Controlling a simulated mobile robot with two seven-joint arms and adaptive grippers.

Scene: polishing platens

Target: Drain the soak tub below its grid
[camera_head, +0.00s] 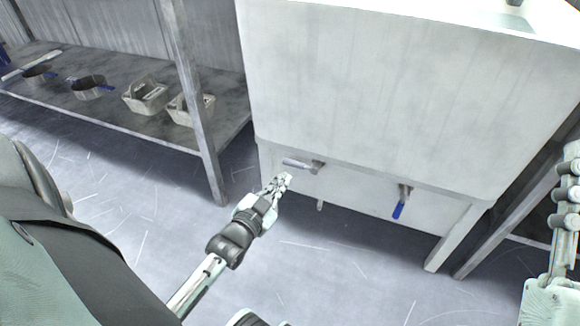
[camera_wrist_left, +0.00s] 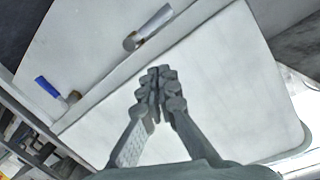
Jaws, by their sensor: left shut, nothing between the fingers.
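The pale grey soak tub (camera_head: 380,85) fills the middle and right of the head view. Low on its front are two valves: one with a grey lever (camera_head: 297,163) on the left, one with a blue lever (camera_head: 398,210) hanging down on the right. The wrist view shows the grey lever (camera_wrist_left: 155,22) and the blue lever (camera_wrist_left: 47,87). My left gripper (camera_head: 285,178) is shut and empty, just below the grey lever in the picture; contact cannot be told. Its closed fingers show in the wrist view (camera_wrist_left: 157,78). The tub's grid is not visible.
A metal shelf (camera_head: 60,95) at the left holds pans and baskets (camera_head: 147,95); its post (camera_head: 196,110) stands near the tub. Grey floor (camera_head: 340,270) lies open in front. Part of my right arm (camera_head: 552,300) shows at the right edge.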

